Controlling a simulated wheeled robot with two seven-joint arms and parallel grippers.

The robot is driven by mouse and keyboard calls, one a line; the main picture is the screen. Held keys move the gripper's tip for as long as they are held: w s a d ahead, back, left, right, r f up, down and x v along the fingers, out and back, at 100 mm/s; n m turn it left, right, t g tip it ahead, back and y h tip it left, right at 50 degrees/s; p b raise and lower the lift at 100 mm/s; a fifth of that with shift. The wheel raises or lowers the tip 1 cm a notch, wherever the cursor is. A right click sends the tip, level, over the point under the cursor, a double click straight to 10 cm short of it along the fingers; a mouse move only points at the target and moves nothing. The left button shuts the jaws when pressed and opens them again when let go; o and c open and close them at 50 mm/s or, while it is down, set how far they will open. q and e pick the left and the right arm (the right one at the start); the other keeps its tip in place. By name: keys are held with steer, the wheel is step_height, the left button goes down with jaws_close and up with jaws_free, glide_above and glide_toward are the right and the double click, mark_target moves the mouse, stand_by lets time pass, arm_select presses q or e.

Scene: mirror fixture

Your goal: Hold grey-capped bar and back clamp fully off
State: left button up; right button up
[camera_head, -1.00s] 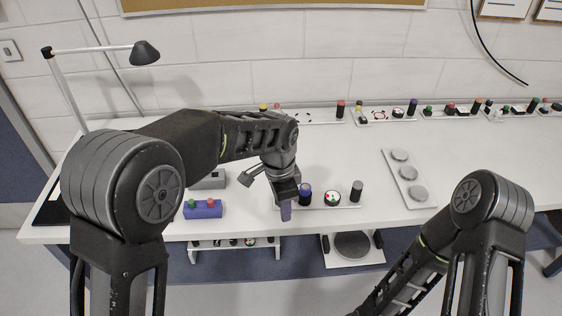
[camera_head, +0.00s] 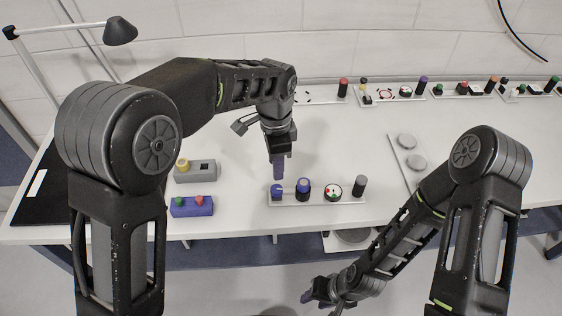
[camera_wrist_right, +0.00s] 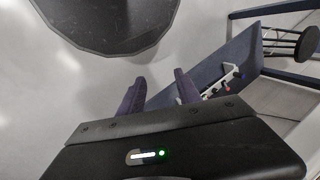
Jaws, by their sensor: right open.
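A white fixture plate (camera_head: 318,198) lies near the table's front edge in the head view. A dark post with a grey cap (camera_head: 360,186) stands upright at its right end. A round white dial with red and green marks (camera_head: 333,189) is left of it, then a dark blue-capped cylinder (camera_head: 303,190) and a blue piece (camera_head: 277,192) at the left end. I cannot tell which part is the clamp. My left gripper (camera_head: 278,170) points down just above and behind the blue piece; its fingers overlap in view. My right gripper (camera_wrist_right: 160,92) is open and empty, below the table front (camera_head: 308,297).
A blue block with green and red knobs (camera_head: 192,206) and a grey box with a yellow knob (camera_head: 195,172) stand left. A white plate with grey discs (camera_head: 405,142) lies right. Several smaller fixtures line the back. Bare table lies behind the fixture.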

steer(key=shift+o, duration=1.2)
steer(key=shift+f, duration=0.1)
steer(key=s+d+f+n+g+h, duration=0.2)
steer(key=s+d+n+g+h, duration=0.35)
steer(key=s+n, duration=0.35)
steer(key=w+d+r+n+t+h, duration=0.2)
steer(key=w+d+r+n+h, duration=0.4)
steer(key=w+d+n+h, duration=0.3)
steer(key=w+r+n+t+h, duration=0.5)
steer(key=w+r+t, duration=0.1)
steer(key=w+r, duration=0.4)
steer(key=w+a+n+t, duration=0.1)
steer(key=w+t, duration=0.1)
steer(key=w+a+r+n+t+y, duration=0.1)
steer(key=w+a+t, duration=0.1)
steer(key=w+a+r+n+t, duration=0.1)
steer(key=a+n+t, duration=0.1)
steer(key=t, duration=0.1)
steer(key=shift+w+a+r+y, duration=0.1)
steer(key=shift+w+y, duration=0.15)
steer(key=shift+w, duration=0.15)
steer(key=w+a+n+t+y, duration=0.1)
steer(key=a+n+t, duration=0.1)
steer(key=a, duration=0.1)
steer(key=w+a+r+n+t+y, duration=0.1)
steer(key=a+t, duration=0.1)
steer(key=shift+w+a+y, duration=0.25)
steer(key=shift+w+y, duration=0.05)
steer(key=shift+d, duration=0.1)
